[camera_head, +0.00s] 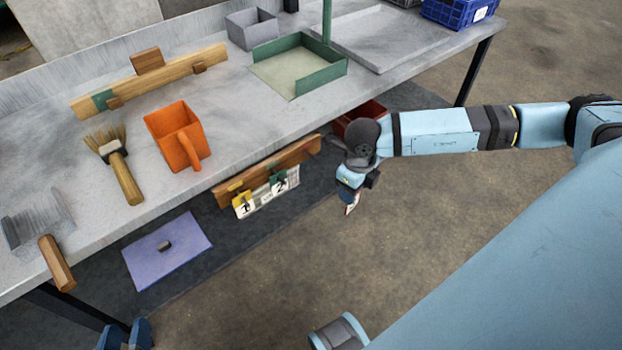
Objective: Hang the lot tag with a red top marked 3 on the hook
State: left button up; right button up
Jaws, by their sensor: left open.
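On the rail hang a yellow-topped tag marked 1 (243,206) and a green-topped tag marked 2 (279,184). The rail's hooks are too small to tell apart.
An orange scoop (172,140), a brush (120,165) and a wooden rack (150,82) lie on the table (235,125). A green-walled tray (290,72) stands farther back. A red container (366,112) is partly hidden behind my wrist. A purple mat (180,262) lies below the table edge.

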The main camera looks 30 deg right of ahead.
jog(key=shift+s+d+f+m+b, duration=0.15)
jog(key=shift+d+f+m+b, duration=0.1)
jog(key=shift+f+m, duration=0.35)
jog(key=shift+s+d+f+m+b, duration=0.1)
jog(key=shift+d+f+m+b, duration=0.1)
jog(key=shift+f+m, duration=0.4)
